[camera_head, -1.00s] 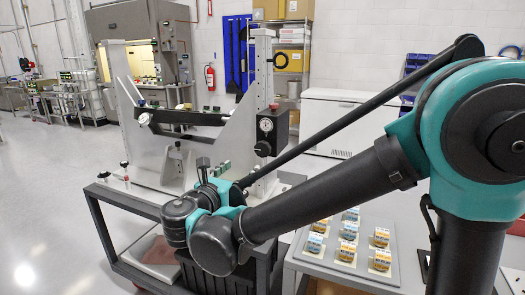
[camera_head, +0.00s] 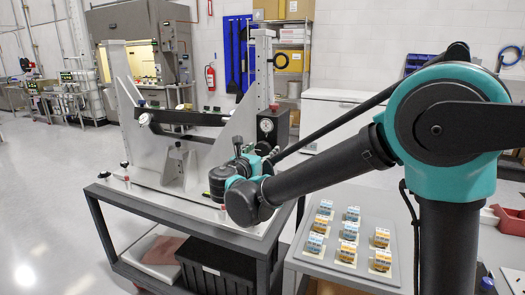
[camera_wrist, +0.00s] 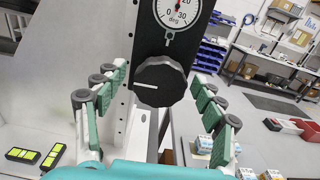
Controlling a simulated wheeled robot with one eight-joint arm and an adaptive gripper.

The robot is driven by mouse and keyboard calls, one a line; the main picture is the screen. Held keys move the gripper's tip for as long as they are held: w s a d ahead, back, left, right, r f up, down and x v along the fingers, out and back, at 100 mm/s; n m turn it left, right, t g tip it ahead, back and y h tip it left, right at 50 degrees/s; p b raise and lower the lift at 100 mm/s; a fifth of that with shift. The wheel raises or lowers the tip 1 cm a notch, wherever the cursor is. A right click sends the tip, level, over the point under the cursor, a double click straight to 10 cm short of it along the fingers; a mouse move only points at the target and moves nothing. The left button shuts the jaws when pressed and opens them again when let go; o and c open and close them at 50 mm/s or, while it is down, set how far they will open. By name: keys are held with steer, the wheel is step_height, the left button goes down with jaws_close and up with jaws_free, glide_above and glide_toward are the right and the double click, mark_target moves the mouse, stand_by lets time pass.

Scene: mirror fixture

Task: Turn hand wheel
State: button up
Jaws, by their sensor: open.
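The hand wheel is a black faceted knob (camera_wrist: 160,82) with a white pointer line, on a dark upright plate below a round white dial (camera_wrist: 177,12). In the wrist view the pointer line lies roughly level. My gripper (camera_wrist: 160,78) is open, with one green-padded finger left of the knob and one right of it; clear gaps show on both sides. In the head view my gripper (camera_head: 250,165) is at the right end of the mirror fixture (camera_head: 205,160), just below the dial (camera_head: 267,126), and largely covers the knob.
The fixture stands on a grey cart (camera_head: 125,205). A grey tray (camera_head: 382,210) with several small yellow and blue blocks is at the right. Two black blocks with yellow tops (camera_wrist: 22,155) lie left of my fingers. The floor at left is clear.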

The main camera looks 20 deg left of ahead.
steer(key=shift+w, duration=0.1)
steer(key=shift+c, duration=0.5)
steer(key=c, duration=1.1)
steer(key=shift+o, duration=0.2)
steer(key=shift+m, duration=0.5)
steer(key=m, duration=0.4)
steer(key=shift+m, duration=0.3)
steer(key=m, duration=0.5)
steer(key=shift+d+m, duration=0.1)
steer(key=shift+m, duration=0.2)
steer(key=m, duration=1)
steer(key=shift+f+m, duration=0.15)
steer(key=shift+m, duration=0.25)
